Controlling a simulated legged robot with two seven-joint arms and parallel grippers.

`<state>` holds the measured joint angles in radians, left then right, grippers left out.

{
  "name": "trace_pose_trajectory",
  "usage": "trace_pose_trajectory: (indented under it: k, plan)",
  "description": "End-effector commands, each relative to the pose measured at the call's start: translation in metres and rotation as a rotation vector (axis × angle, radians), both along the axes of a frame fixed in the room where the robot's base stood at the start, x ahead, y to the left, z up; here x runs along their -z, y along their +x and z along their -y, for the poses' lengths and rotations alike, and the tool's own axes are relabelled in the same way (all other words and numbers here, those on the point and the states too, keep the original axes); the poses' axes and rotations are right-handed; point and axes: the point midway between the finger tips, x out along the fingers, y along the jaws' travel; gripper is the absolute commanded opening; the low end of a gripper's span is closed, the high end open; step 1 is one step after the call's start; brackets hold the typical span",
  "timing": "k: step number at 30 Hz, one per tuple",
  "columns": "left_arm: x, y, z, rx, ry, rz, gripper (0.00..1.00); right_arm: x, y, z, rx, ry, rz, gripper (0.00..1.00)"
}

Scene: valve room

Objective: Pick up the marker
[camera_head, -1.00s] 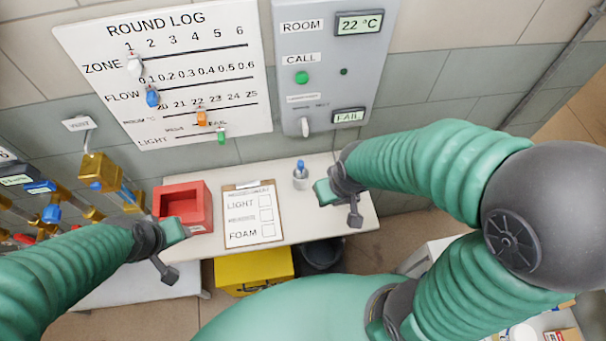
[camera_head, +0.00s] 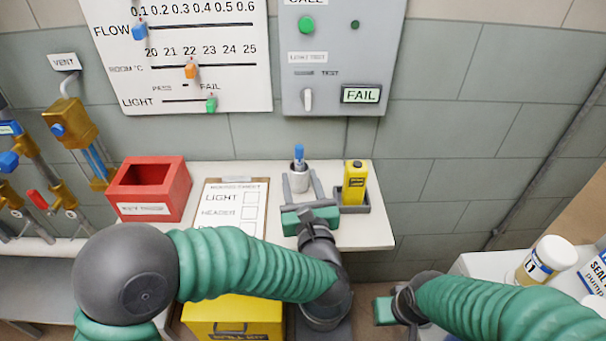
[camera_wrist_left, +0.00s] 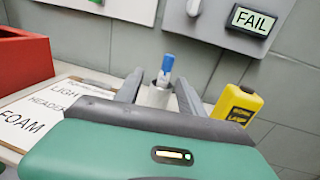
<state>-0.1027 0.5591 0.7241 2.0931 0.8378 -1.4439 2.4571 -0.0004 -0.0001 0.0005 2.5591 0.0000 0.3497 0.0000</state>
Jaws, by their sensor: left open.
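The marker (camera_head: 299,152) has a blue cap and stands upright in a small grey-white cup (camera_head: 298,180) on the white shelf. In the left wrist view, the marker (camera_wrist_left: 166,66) and the cup (camera_wrist_left: 153,95) show between the two fingers. My left gripper (camera_head: 301,178) is open, with its fingers pointing at the cup from the front, one on each side in the picture. I cannot tell whether the fingers touch the cup. My right gripper (camera_head: 384,310) is low at the right, in front of the shelf; its fingers are not clear.
A clipboard checklist (camera_head: 228,207) lies to the left, beside a red box (camera_head: 150,190). The wall panel (camera_head: 335,60) rises behind. A yellow bin (camera_head: 232,318) is below the shelf.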

Motion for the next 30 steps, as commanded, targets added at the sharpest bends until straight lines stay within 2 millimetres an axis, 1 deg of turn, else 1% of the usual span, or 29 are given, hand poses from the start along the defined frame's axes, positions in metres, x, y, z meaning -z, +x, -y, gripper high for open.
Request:
trace_pose_trajectory:
  k: [1,3,6,13,18,21,27,28,30]
  plan:
    - [0.002,0.013,-0.001,-0.001,0.001,-0.001,0.46,0.002,0.000,0.000,0.000,0.000,0.000,0.33]
    - [0.001,0.031,-0.003,-0.002,0.000,0.000,0.46,0.003,0.000,0.000,0.000,0.000,-0.001,0.33]
    - [0.001,0.053,-0.006,0.000,0.002,0.001,0.46,0.004,0.000,0.000,0.001,0.000,-0.001,0.33]
    - [0.002,0.081,-0.009,0.002,0.004,0.000,0.46,0.007,-0.001,0.000,0.001,0.000,-0.001,0.33]
    - [0.003,0.112,-0.010,0.002,0.003,0.001,0.46,0.011,-0.001,0.000,0.001,0.000,-0.001,0.33]
    - [0.002,0.122,-0.011,0.003,0.005,-0.001,0.46,0.011,-0.001,0.000,0.001,0.000,-0.001,0.33]
    - [0.001,0.123,-0.011,0.004,0.006,0.000,0.46,0.011,-0.001,0.000,0.001,0.000,-0.001,0.33]
    - [0.001,0.123,-0.011,0.004,0.006,0.000,0.43,0.011,-0.001,0.000,0.001,0.000,-0.001,0.33]
    - [0.001,0.123,-0.011,0.004,0.006,0.000,0.34,0.011,-0.001,0.000,0.001,0.000,-0.001,0.33]
